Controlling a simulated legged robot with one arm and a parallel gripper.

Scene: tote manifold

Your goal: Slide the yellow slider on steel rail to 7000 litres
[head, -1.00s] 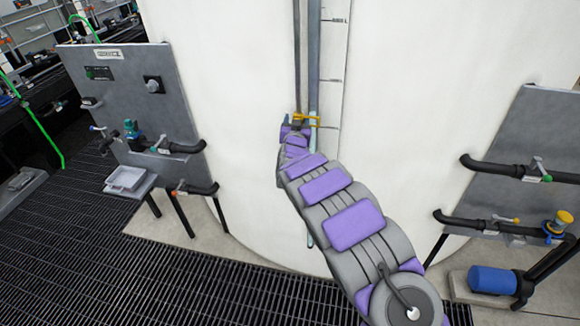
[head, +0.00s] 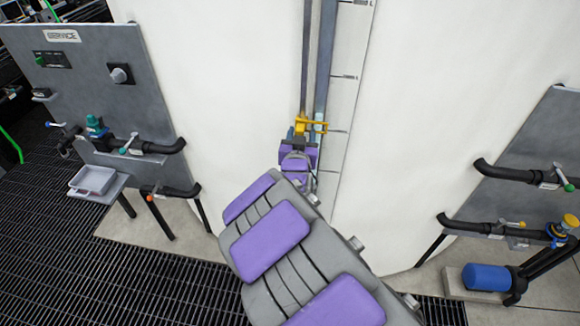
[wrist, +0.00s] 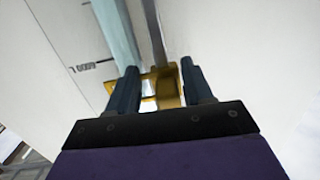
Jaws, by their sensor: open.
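The yellow slider (head: 308,125) sits on the steel rail (head: 323,60) on the front of the white tank, level with a tick mark low on the scale. My gripper (head: 300,132) is right at the slider. In the wrist view the slider (wrist: 167,88) shows between and just beyond the fingertips of my gripper (wrist: 158,80), with one dark finger on each side. The fingers are open; I cannot tell whether either touches the slider. A scale label (wrist: 82,68) beside the rail is blurred and reads about 1000.
The scale strip (head: 345,90) runs up the tank (head: 440,100) with bare wall around it. A grey panel (head: 95,80) with valves and a white tray (head: 93,180) stands at left. Pipes (head: 525,175) and a blue pump (head: 488,278) stand at right. The grating floor (head: 150,275) is below.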

